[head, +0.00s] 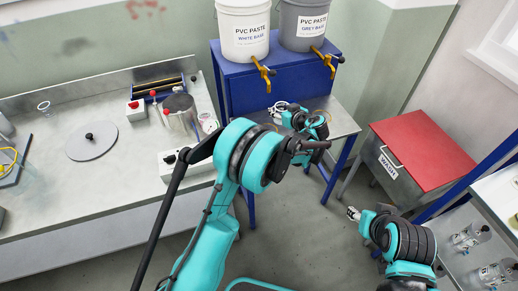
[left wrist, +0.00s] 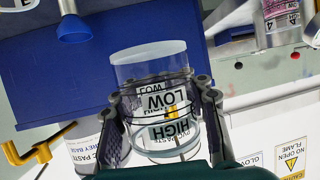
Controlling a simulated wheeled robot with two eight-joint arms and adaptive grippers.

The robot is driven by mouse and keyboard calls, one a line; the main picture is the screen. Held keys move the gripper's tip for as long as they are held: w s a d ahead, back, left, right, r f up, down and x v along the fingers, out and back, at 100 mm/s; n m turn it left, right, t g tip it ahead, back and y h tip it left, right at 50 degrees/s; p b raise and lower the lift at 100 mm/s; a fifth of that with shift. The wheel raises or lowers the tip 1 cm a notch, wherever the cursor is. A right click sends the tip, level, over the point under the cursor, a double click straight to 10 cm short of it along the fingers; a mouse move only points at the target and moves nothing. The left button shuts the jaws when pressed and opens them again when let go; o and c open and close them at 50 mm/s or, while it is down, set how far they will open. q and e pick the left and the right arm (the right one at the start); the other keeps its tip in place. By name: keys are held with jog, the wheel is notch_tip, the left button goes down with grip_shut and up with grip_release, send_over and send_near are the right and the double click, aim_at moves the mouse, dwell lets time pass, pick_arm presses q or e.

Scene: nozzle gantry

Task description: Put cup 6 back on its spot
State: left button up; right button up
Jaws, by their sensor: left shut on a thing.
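In the left wrist view a clear cup (left wrist: 150,70) with black-and-white LOW and HIGH labels is between the fingers of my left gripper (left wrist: 165,110). The fingers press on both sides of it. Its number does not show. In the head view my left gripper (head: 290,112) is over the small metal table in front of the blue stand, mostly hidden behind its own arm. My right gripper (head: 353,214) is low at the right, in front of the wash bin; its fingers are too small to read. The cup's own spot cannot be made out.
A blue stand (head: 288,80) carries a white bucket (head: 243,30) and a grey bucket (head: 303,22) with yellow taps. The wash bin (head: 425,145) has a red lid. Other cups (head: 470,237) stand on the right shelf. The left bench holds a round plate (head: 92,141).

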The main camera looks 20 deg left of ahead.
pick_arm(q)
notch_tip(320, 180, down, 4)
jog(key=w+d+n+g+y, duration=0.1)
jog(key=w+d+n+g, duration=0.1)
jog(key=w, duration=0.1)
jog(key=s+a+f+b, duration=0.1)
jog(key=s+a+f, duration=0.1)
jog(key=a, duration=0.1)
jog(key=s+a+f+b, duration=0.2)
jog(key=a, duration=0.1)
jog(key=s+a+f+b, duration=0.1)
jog(key=s+a+f, duration=0.1)
jog(key=a+f, duration=0.1)
jog(key=shift+a, duration=0.55)
jog(key=shift+f+b, duration=1.15)
jog(key=shift+f, duration=0.75)
jog(key=shift+f, duration=0.15)
jog(key=o, duration=1.3)
